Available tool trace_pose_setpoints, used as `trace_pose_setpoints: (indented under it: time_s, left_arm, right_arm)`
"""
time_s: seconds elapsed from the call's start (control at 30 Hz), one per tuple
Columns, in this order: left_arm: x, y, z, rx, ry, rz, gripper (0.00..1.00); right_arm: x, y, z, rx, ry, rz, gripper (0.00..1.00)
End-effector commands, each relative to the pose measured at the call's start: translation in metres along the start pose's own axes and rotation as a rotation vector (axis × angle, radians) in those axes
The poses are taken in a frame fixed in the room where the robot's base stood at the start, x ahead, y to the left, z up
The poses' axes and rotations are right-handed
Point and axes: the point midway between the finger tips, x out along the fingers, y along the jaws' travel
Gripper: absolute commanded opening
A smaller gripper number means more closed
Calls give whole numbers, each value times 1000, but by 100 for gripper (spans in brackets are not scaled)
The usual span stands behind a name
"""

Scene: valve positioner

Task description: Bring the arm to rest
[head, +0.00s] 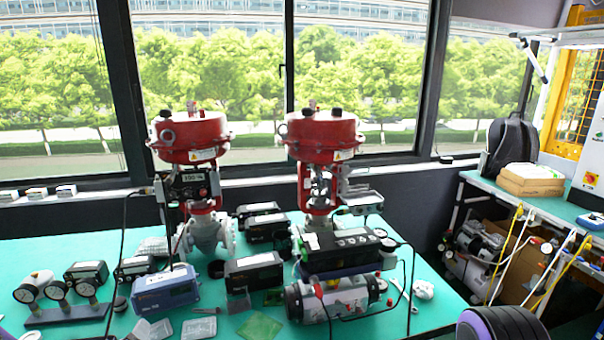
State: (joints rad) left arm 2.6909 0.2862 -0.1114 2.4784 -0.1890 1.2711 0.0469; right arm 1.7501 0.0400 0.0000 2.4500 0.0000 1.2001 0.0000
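Neither of my grippers shows in the head view. A rounded black and purple part at the bottom right edge looks like a piece of my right arm; its gripper is out of the picture. Two red-topped control valves stand upright on the green table (425,290): the left valve (188,140) carries a dark positioner box (190,185), and the right valve (322,136) stands behind a dark positioner with a display (342,250).
A silver cylindrical actuator (335,297), a blue-grey box (165,290) and a gauge stand (68,312) are near the table's front. Several dark boxes crowd the middle.

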Motion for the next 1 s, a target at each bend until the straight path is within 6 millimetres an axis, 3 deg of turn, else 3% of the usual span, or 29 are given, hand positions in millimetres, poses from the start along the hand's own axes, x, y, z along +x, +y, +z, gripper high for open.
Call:
trace_pose_setpoints:
  time_s: [0.17,0.27,0.4,0.5,0.6,0.7,1.0]
  left_arm:
    - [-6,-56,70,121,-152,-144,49]
    - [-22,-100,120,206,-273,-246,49]
    - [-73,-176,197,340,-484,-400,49]
    - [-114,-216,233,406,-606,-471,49]
    - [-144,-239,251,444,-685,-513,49]
    - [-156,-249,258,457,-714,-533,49]
    - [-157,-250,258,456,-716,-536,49]
  right_arm:
    - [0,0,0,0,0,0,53]
    - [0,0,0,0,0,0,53]
    - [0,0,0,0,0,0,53]
    - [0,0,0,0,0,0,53]
    - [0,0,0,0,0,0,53]
    - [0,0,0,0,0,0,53]
    - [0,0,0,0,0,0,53]
